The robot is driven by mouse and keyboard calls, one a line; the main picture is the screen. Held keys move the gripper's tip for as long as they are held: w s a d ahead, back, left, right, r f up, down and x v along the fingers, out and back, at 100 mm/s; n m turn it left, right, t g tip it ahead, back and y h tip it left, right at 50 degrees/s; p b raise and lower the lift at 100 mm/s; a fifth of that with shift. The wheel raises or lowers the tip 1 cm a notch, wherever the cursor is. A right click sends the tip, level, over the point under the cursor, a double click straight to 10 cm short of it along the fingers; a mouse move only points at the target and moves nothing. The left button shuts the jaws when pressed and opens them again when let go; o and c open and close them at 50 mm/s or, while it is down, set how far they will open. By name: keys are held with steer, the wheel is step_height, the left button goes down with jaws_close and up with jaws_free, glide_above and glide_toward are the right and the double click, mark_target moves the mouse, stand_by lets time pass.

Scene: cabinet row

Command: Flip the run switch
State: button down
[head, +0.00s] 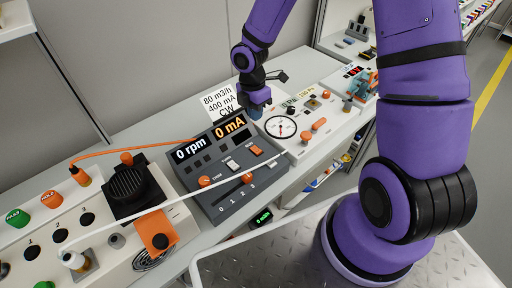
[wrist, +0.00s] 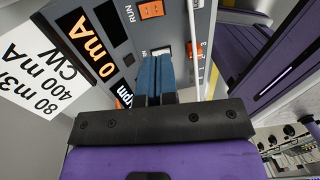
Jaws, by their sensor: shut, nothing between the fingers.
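The run switch (head: 257,150) is an orange rocker on the dark grey control panel (head: 205,204). In the wrist view the orange rocker (wrist: 151,9) is at the top edge, beside the label RUN. My gripper (head: 257,112) is shut and empty, above the panel's far right corner and apart from the switch. Its blue fingertips (wrist: 155,62) show in the wrist view below a white rocker (wrist: 160,51), which they partly cover. The white rocker also shows in the head view (head: 231,163). The panel displays read 0 rpm (head: 188,148) and 0 mA (head: 230,127).
An orange knob (head: 204,181) and a slider (head: 247,178) lie on the panel. A card (head: 219,102) stands behind it. A white cable (head: 180,204) crosses in front. A white gauge unit (head: 303,128) is right; a unit with orange plugs (head: 83,176) is left.

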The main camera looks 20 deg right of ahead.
mark_target(257, 149)
stand_by(0.3)
steer(key=f, duration=0.4)
steer(key=s+f, duration=0.1)
steer(key=f, duration=0.9)
steer(key=shift+s+d, duration=0.25)
steer(key=shift+s, duration=0.05)
steer(key=shift+s+f, duration=0.1)
steer(key=shift+f, duration=0.05)
steer(key=shift+w+a+r, duration=0.2)
steer(key=shift+w+r, duration=0.1)
steer(key=shift+w, duration=0.45)
